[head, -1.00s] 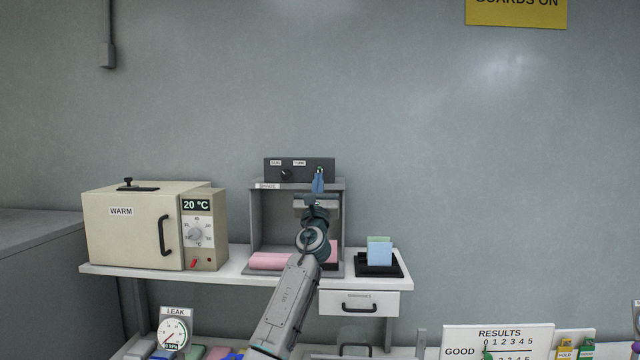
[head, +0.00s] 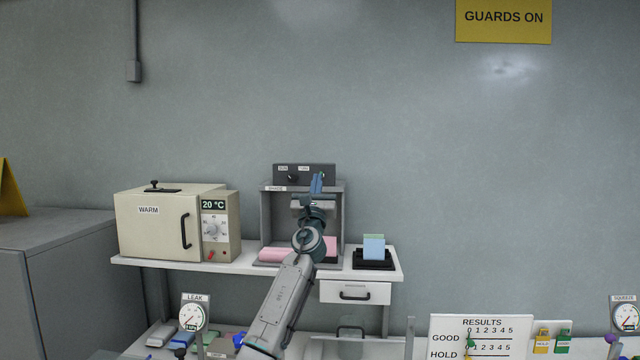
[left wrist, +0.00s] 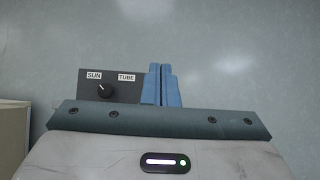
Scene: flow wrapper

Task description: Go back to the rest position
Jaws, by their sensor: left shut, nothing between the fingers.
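My left gripper (head: 317,183) is shut and empty, its blue fingers pointing up in front of the black control box (head: 290,174) on top of the grey shade booth (head: 268,215). In the left wrist view the shut blue fingers (left wrist: 161,84) cover the right part of the control box (left wrist: 105,88), just right of the TUBE label. The SUN knob (left wrist: 105,90) is visible to the left of the fingers. I cannot tell whether the fingers touch the box. My left arm hides part of the booth and a pink item (head: 275,255) inside it. My right gripper is not in view.
A beige WARM oven (head: 160,226) stands left on the white shelf (head: 150,262). A black holder (head: 373,262) with blue and green cards is at right, above a drawer (head: 355,292). Below are a LEAK gauge (head: 193,318) and a RESULTS board (head: 480,338).

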